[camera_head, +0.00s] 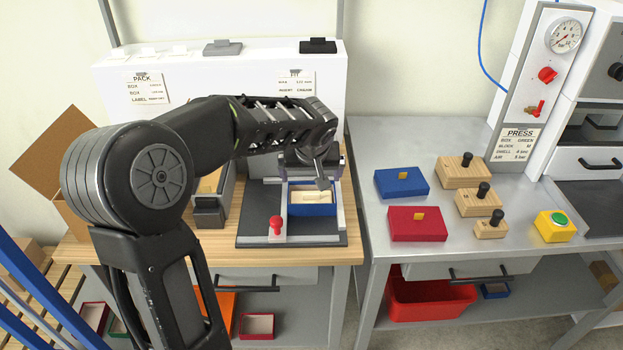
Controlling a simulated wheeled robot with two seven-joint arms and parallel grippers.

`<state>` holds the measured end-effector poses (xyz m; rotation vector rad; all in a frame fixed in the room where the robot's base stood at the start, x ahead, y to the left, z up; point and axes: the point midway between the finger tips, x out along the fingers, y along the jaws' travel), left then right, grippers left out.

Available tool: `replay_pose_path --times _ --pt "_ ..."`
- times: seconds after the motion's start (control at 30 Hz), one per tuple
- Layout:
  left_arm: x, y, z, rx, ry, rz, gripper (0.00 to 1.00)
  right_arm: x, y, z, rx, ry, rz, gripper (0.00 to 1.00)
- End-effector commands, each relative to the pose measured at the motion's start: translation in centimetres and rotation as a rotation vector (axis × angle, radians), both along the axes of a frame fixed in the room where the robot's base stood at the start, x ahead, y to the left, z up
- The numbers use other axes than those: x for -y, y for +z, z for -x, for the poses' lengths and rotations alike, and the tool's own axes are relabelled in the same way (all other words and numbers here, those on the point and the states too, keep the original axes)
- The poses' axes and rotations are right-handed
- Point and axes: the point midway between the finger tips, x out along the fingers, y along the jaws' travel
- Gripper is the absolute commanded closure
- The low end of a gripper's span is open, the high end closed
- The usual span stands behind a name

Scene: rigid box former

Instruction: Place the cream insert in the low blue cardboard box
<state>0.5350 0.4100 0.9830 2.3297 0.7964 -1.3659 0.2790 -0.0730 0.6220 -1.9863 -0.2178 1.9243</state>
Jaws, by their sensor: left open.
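The low blue cardboard box (312,209) stands open on the dark fixture plate (262,238) on the wooden bench, between pale rails. A cream surface (305,196) shows inside its walls. I cannot tell for sure whether this is the cream insert or the box's own lining, and no separate cream insert shows elsewhere. My left gripper (322,180) is open just above the back of the box, and a finger hides part of the inside. My right gripper is not in view.
A red knob (276,225) stands at the fixture's front left. Dark bins (209,211) are left of it. On the metal table (365,150) at right are a blue lidded box (401,182), a red one (416,224), wooden blocks (475,201) and a green button (556,225).

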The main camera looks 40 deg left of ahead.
Motion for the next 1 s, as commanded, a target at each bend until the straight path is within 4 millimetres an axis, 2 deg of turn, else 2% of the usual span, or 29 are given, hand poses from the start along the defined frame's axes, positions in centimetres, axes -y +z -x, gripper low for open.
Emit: replay_pose_path --times 0.1,0.3,1.0 --pt "0.8 2.3 0.8 0.008 -0.004 -0.002 0.00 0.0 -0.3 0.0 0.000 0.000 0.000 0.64" --pt "1.4 4.3 1.6 0.007 -0.005 -0.002 0.00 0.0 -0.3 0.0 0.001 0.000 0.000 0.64" --pt "1.6 4.7 1.6 0.010 -0.008 -0.003 0.00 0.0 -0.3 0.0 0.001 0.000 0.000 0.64"
